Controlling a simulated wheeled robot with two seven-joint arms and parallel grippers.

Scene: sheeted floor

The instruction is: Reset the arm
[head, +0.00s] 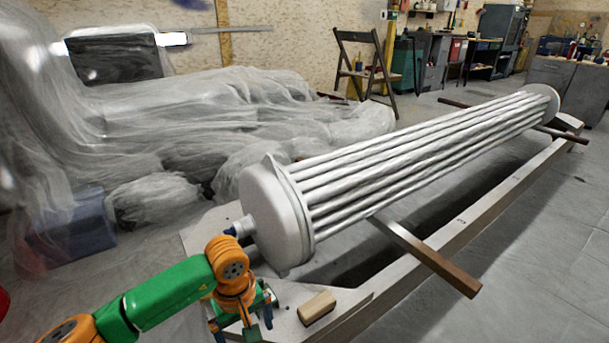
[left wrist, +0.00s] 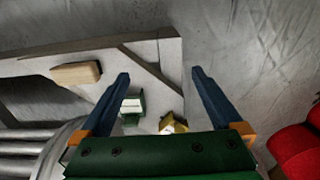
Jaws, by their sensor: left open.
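My left arm, green and orange, comes in from the lower left of the head view. Its gripper (head: 243,326) points down over the near end of the grey frame. In the left wrist view the two blue fingers of the left gripper (left wrist: 160,78) are spread apart, with nothing held between them. A small green and white object (left wrist: 132,106) and a yellow object (left wrist: 172,124) lie on the grey surface below the fingers. My right arm and gripper are not in view.
A tan block (head: 317,307) lies on the grey frame (head: 350,304), right of the gripper. A large tube bundle with a round end plate (head: 268,220) rests on wooden bars beyond. Plastic sheeting (head: 240,110) covers things at left. A red object (left wrist: 300,148) shows at the wrist view's right edge.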

